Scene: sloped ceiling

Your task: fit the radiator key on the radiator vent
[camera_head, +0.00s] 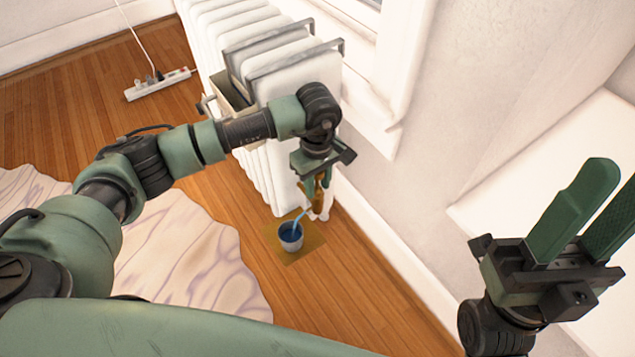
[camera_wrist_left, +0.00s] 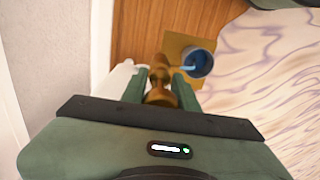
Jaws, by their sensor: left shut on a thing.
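My left gripper (camera_head: 317,187) is shut on the brass radiator key (camera_wrist_left: 160,90), pointing down at the near end of the white radiator (camera_head: 270,135), low by its foot. Brass also shows below the fingers in the head view (camera_head: 318,199). The radiator vent is not clearly distinguishable; the fingers and brass part cover that spot, so I cannot tell whether key and vent touch. A pale blue streak (camera_head: 300,219) runs from beside the brass part into a small grey cup (camera_head: 290,237). My right gripper (camera_head: 592,213) is open and empty at the right.
The cup stands on a yellow-brown mat (camera_head: 292,258) on the wood floor. A wall and baseboard (camera_head: 385,235) run close to the right of the radiator. A box (camera_head: 232,105) hangs on its left side. A pale rug (camera_head: 200,265) and a power strip (camera_head: 158,84) lie left.

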